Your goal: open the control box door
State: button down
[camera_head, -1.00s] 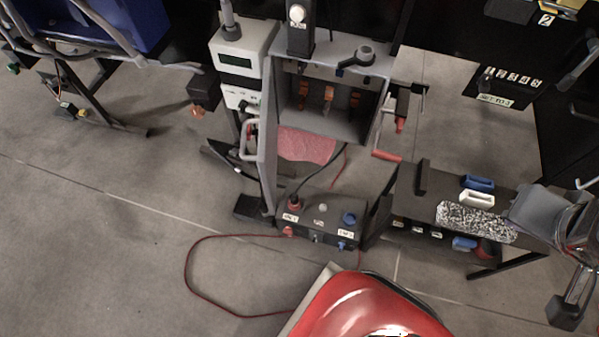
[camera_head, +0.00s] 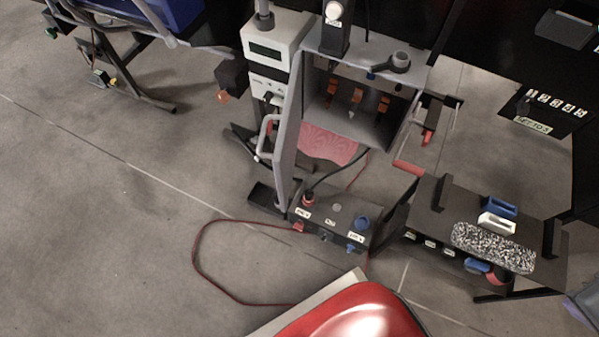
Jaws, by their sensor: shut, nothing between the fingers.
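The grey control box (camera_head: 378,132) stands in the upper middle of the view. Its open front shows several orange parts inside. Its door (camera_head: 288,140) stands open at the left side of the box, swung out towards me and seen almost edge-on. A light handle (camera_head: 265,137) sticks out from the left face of the door. Most of that face is hidden by the steep angle. I cannot make out my gripper in the current view.
A dark box with plugs and a cable (camera_head: 333,222) stands below the control box. A dark bench (camera_head: 455,203) with blue and white handles is at the right. A red cable (camera_head: 196,262) loops over the floor.

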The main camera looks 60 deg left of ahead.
aim_at(283, 158)
jog(key=z, duration=0.05)
jog(key=k, duration=1.7)
jog(key=u, duration=1.7)
jog(key=i, duration=0.95)
